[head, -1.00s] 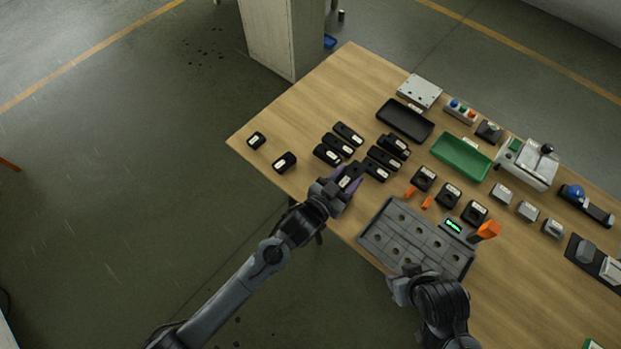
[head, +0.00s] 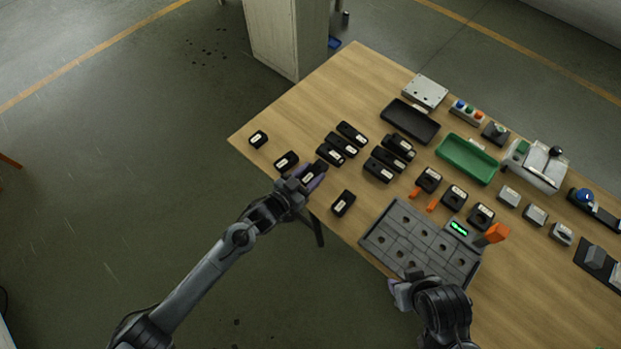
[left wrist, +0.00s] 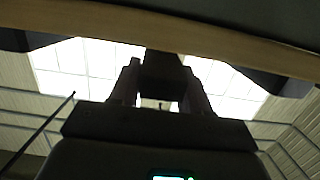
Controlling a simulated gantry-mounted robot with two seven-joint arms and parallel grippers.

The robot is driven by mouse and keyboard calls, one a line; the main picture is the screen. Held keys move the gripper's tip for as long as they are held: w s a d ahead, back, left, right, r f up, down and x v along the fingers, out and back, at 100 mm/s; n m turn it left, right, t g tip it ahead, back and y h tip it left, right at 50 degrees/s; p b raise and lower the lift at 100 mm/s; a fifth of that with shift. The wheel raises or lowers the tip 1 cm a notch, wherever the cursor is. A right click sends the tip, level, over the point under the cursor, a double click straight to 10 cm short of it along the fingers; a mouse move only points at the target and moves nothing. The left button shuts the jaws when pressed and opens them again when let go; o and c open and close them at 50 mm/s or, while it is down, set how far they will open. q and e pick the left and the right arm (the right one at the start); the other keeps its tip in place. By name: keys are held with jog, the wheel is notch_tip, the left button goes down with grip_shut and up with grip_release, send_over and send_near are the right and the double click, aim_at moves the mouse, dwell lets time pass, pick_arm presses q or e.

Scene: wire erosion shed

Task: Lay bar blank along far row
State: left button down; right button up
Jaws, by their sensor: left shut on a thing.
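My left gripper (head: 314,170) is shut on a black bar (head: 308,178) with a pale label and holds it near the table's front left edge. In the left wrist view a dark block (left wrist: 162,73) shows between the two fingers. Similar black labelled bars lie on the table: one (head: 286,160) just left of the gripper, one (head: 258,139) farther left, and one (head: 343,203) to its right. Beyond are two clusters, one around this bar (head: 351,132) and one around this bar (head: 378,171). My right gripper (head: 394,287) is by the front edge; its jaws are unclear.
A grey slab with holes (head: 385,228) lies near the front edge. Behind are a black tray (head: 410,121), a green tray (head: 467,159) and several small fixtures to the right. An orange piece (head: 497,233) stands by the slab. The far left tabletop is clear.

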pick_arm(q)
jog(key=shift+f, duration=1.1)
jog(key=shift+f, duration=0.2)
jog(key=c, duration=0.5)
grip_release()
jog(key=shift+f, duration=0.1)
